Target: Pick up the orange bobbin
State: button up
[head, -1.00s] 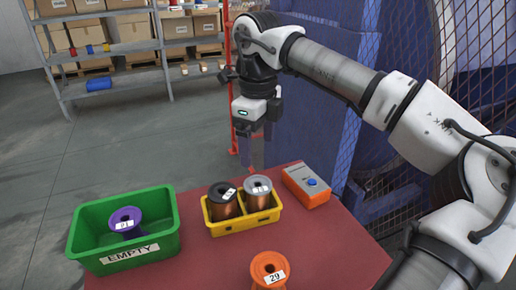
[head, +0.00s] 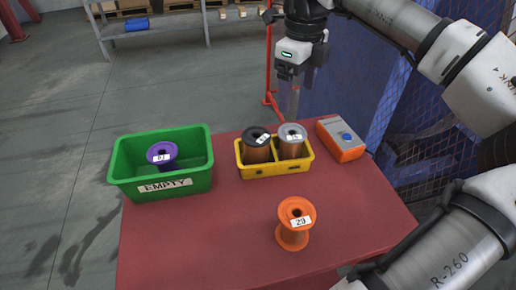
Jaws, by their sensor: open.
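The orange bobbin (head: 293,236) stands upright near the front of the red table, with a white label reading 29 on its upper flange. Its core looks bare of wire. My gripper (head: 301,92) hangs fingers down above the back of the table, behind and well above the bobbin. It is open with nothing between its fingers. Nothing hides the bobbin.
A yellow tray (head: 277,170) with two copper-wound bobbins stands behind the orange bobbin. A green bin (head: 148,192) marked EMPTY holds a purple bobbin (head: 161,154) at left. An orange-grey box (head: 341,143) with a blue button stands back right. Red table (head: 190,245) is clear at front left.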

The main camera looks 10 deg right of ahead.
aim_at(296, 215)
jog(key=k, duration=1)
